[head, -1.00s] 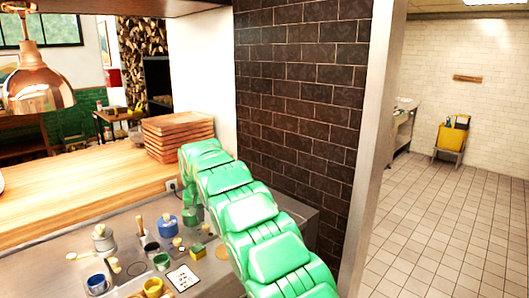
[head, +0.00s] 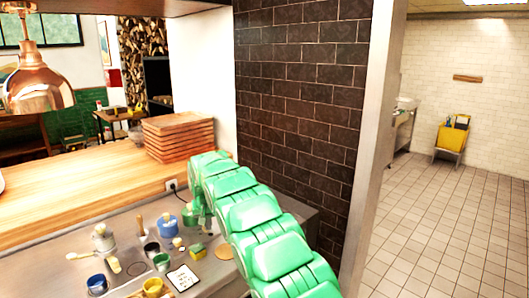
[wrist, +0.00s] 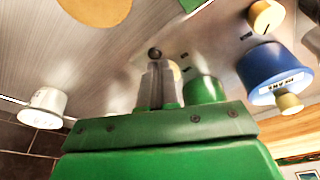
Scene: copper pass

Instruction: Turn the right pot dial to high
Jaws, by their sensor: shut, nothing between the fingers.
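My gripper (wrist: 158,85) is shut and empty, its grey fingers together, over the steel counter in the wrist view. A small dark round knob (wrist: 155,54) shows right at the fingertips; I cannot tell whether they touch it or whether it is the right pot dial. A green pot (wrist: 205,88) stands close beside the fingers. A blue pot (wrist: 272,72) with a white label is farther right; it also shows in the head view (head: 168,227). No dial marking is readable. In the head view my green arm reaches down behind the pots, and the fingers cannot be made out.
A white pot (wrist: 42,103) stands left in the wrist view. A wooden ledge (head: 80,205) with stacked trays (head: 180,137) lies behind. A dark brick wall (head: 295,100) borders the right.

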